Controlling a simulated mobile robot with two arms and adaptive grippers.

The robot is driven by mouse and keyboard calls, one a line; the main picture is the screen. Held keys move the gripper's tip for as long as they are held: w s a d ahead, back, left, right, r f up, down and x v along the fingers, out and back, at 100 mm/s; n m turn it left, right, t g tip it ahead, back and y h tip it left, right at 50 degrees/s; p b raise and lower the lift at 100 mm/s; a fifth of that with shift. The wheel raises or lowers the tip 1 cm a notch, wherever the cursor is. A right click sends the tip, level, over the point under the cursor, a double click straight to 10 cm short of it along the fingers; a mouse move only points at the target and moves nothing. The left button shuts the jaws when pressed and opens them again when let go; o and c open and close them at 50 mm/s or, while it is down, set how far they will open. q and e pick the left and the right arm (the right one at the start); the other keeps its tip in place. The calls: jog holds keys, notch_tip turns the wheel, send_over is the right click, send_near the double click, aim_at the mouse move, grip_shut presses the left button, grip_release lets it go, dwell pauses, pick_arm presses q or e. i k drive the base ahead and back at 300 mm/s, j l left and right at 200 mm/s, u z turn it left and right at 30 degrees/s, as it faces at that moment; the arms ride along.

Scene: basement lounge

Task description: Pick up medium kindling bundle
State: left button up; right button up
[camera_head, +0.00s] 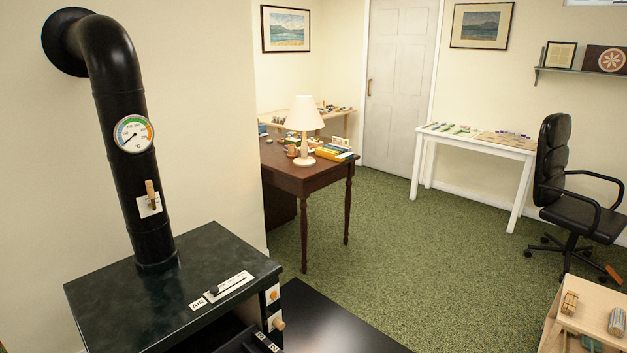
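Two small bundle-like things of wood sit on the pale wooden stand at the lower right. One is a short tan bundle (569,302); the other is a bundle with a greyish band (617,322), near the right edge. They look like kindling, but I cannot tell which is the medium one. Neither of my grippers is in view.
A black stove (150,285) with a flue pipe fills the left. The pale stand (590,300) is cut off at the lower right. A black office chair (575,200), white table (480,142) and dark desk (318,178) stand beyond. Green carpet between them is clear.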

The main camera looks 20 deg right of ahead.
aim_at(568, 308)
jog(key=l, duration=0.4)
jog(key=i+l+z, duration=0.1)
jog(key=l, duration=0.3)
jog(key=i+l+z, duration=0.1)
jog(key=l, duration=0.25)
jog(key=l+z, duration=0.1)
jog(key=z, duration=0.35)
jog(key=l+z, duration=0.1)
jog(key=z, duration=0.4)
jog(key=i+l+z, duration=0.1)
jog(key=z, duration=0.35)
jog(key=l+z, duration=0.1)
jog(key=z, duration=0.4)
jog(key=i+z, duration=0.1)
jog(key=z, duration=0.35)
